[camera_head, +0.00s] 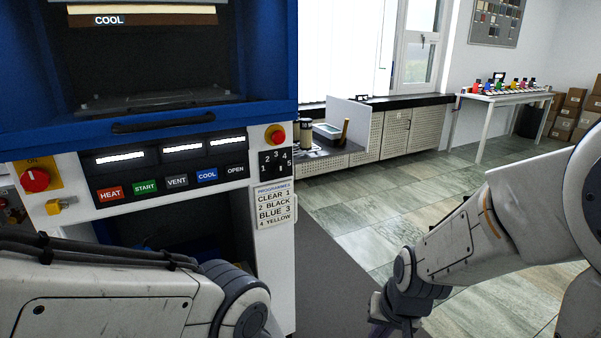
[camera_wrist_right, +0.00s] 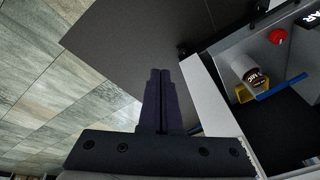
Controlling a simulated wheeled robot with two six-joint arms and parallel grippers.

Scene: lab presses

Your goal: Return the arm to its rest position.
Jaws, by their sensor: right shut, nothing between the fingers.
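My right arm (camera_head: 455,245) comes in from the right in the head view, bent down over the floor to the right of the blue and white press (camera_head: 205,172). My right gripper (camera_head: 385,318) hangs low at the bottom edge there, partly cut off. In the right wrist view my right gripper (camera_wrist_right: 160,75) has its two dark fingers together with nothing between them. It is clear of the press. My left arm (camera_head: 130,295) crosses the lower left in front of the press. Its gripper is out of view.
The press has HEAT, START, VENT, COOL and OPEN buttons, a red knob (camera_head: 35,180) and a dial (camera_head: 274,162). A white table (camera_head: 505,97) with coloured bottles and several cardboard boxes (camera_head: 570,115) stand at the back right. Tiled floor (camera_head: 350,190) between is free.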

